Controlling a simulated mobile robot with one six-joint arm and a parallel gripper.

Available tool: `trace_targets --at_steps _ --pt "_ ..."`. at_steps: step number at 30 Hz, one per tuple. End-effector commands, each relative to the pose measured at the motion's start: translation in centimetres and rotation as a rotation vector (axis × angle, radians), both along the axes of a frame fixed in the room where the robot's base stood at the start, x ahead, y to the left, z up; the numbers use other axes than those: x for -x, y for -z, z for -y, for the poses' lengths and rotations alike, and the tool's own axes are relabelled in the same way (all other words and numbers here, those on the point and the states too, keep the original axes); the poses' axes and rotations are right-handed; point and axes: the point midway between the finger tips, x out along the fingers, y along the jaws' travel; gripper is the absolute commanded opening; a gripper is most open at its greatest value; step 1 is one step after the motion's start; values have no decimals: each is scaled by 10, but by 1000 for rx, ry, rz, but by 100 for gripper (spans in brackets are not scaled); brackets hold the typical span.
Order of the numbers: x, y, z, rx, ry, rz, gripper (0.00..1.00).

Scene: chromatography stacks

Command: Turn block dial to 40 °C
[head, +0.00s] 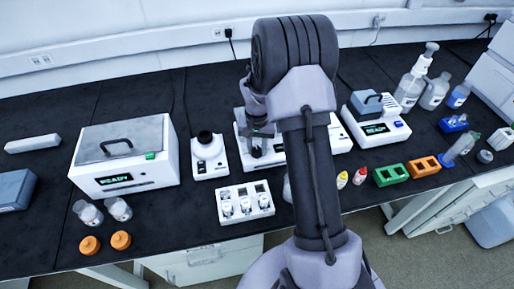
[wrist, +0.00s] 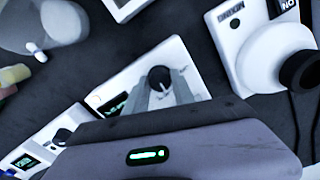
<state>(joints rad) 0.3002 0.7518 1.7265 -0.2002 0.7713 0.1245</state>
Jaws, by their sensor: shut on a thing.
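The block dial is a black round knob (wrist: 158,75) on a white instrument panel (wrist: 200,77) in the wrist view. My gripper (wrist: 162,90) is shut on the knob, with one grey finger on each side of it. A small green-lit display (wrist: 116,103) is beside it on the panel, partly hidden by my gripper's body; I cannot read a temperature. In the head view my gripper (head: 257,150) is low over the white instrument (head: 241,126) at the middle of the bench. My arm hides much of the instrument and the dial there.
Left of the gripper stand a white mixer with a black cup (head: 210,168) and a larger box reading READY (head: 172,162). A white vial rack (head: 222,218) is in front. Another white instrument (head: 395,131), green and orange racks and bottles are right.

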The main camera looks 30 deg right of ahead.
Motion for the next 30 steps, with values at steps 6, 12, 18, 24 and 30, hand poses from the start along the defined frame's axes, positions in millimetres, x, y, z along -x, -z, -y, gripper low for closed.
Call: trace_targets --at_steps 6,12,18,24,30 --pt "-1 0 0 0 172 2 0" --pt "-1 0 0 0 296 2 0" --pt "-1 0 0 0 375 1 0" --pt "0 0 0 0 412 1 0" --pt "0 -1 0 0 421 1 0"
